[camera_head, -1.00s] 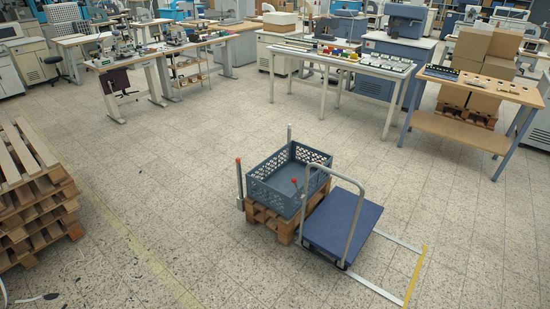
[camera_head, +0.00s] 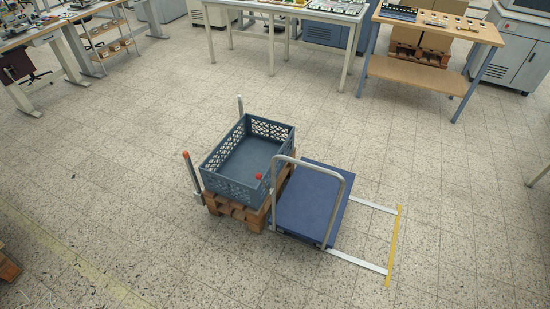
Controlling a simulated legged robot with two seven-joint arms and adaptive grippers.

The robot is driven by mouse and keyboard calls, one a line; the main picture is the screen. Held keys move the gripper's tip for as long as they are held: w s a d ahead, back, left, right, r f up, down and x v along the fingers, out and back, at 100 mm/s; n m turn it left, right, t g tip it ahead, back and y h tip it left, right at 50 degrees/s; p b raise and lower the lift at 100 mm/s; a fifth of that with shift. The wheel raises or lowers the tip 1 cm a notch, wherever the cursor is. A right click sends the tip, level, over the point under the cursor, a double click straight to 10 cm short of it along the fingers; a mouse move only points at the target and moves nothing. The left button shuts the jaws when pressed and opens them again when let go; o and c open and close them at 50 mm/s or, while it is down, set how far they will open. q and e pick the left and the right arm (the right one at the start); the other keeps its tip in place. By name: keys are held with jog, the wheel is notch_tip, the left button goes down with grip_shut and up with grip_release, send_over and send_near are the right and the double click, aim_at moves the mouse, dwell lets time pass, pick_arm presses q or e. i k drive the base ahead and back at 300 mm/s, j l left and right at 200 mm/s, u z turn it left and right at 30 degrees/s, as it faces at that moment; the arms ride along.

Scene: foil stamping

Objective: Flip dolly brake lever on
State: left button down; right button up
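The dolly is a flat cart with a blue deck (camera_head: 312,198) and a grey tubular push handle (camera_head: 342,200). It stands on the floor near the picture's middle, against the right side of a wooden pallet. A red knob (camera_head: 259,177) shows between the crate and the handle. I cannot tell whether it is the top of the brake lever, and no lever position can be made out. Neither of my grippers is in view.
A grey-blue crate (camera_head: 230,188) sits on the pallet (camera_head: 236,211). Posts stand beside it, one orange-tipped (camera_head: 192,174). White floor strips and a yellow line (camera_head: 394,245) lie right of the dolly. Worktables (camera_head: 440,28) stand behind. The front floor is clear.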

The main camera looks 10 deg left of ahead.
aim_at(259, 176)
jog(key=i+j+z, duration=0.5)
jog(key=j, duration=0.2)
jog(key=i+j+z, duration=0.2)
jog(key=j, duration=0.2)
jog(key=i+j+z, duration=0.25)
jog(key=j, duration=0.15)
jog(key=k, duration=0.1)
